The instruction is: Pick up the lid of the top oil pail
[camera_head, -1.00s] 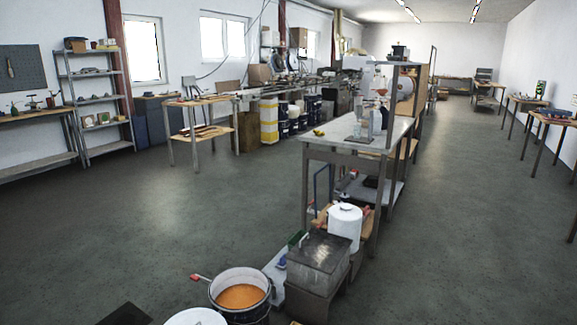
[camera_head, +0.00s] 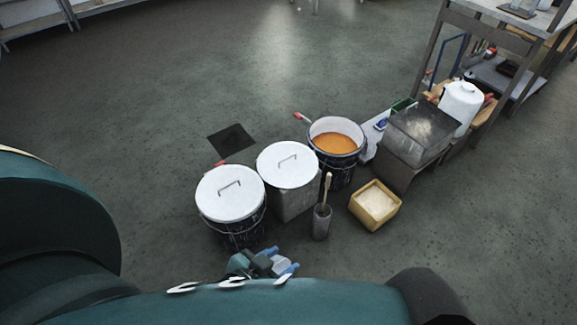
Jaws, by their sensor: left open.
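Several containers stand on the floor below me. A dark pail (camera_head: 237,234) at the left carries a round white lid (camera_head: 230,201) with a metal handle. A grey container (camera_head: 295,204) beside it has a similar white lid (camera_head: 285,172). Behind them to the right, a dark pail (camera_head: 338,172) stands open, with orange liquid (camera_head: 334,143) inside. I cannot tell which is the top oil pail. My left gripper (camera_head: 280,260) shows as small blue and grey parts near the bottom centre, apart from both lids; it is open and empty. My right gripper is not in view.
A grey cylinder with a wooden-handled tool (camera_head: 321,221) and a yellow box of pale material (camera_head: 375,203) stand to the right. A grey metal box (camera_head: 412,145) and a white canister (camera_head: 461,108) stand by the bench.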

